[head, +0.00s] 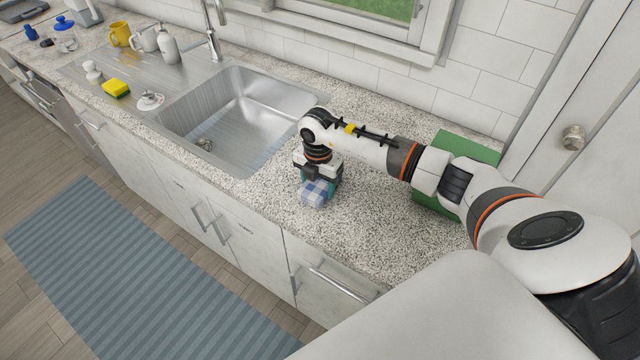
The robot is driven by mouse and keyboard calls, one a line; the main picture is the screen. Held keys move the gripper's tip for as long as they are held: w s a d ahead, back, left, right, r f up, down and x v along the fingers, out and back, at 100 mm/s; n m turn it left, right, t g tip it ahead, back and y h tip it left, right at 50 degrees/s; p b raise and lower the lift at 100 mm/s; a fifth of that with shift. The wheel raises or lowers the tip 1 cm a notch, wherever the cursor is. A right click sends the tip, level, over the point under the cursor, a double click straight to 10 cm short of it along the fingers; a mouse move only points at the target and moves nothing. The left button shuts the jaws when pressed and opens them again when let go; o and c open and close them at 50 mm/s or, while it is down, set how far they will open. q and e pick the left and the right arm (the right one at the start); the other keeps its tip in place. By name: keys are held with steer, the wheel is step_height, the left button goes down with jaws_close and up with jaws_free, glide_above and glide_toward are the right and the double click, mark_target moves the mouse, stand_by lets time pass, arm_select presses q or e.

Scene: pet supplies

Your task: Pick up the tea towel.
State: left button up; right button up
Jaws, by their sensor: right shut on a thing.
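The tea towel (316,193), a small folded blue-and-white checked cloth with a teal part, is on the granite counter just right of the sink. My right gripper (318,178) points down over it and is shut on it. The gripper hides the towel's upper part. I cannot tell whether the towel is touching the counter or slightly above it. My left gripper is not in view.
The steel sink (176,112) lies left of the gripper. A yellow sponge (116,88), a soap dispenser (168,46) and a yellow mug (120,34) stand farther left. A green board (462,148) lies behind my right arm. Counter around the towel is clear.

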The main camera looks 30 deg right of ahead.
mark_target(318, 183)
step_height(318, 183, up, 9)
steer(key=b, duration=0.2)
steer(key=shift+b, duration=0.4)
steer(key=shift+r, duration=0.55)
steer(key=o, duration=0.3)
steer(key=shift+c, duration=1.1)
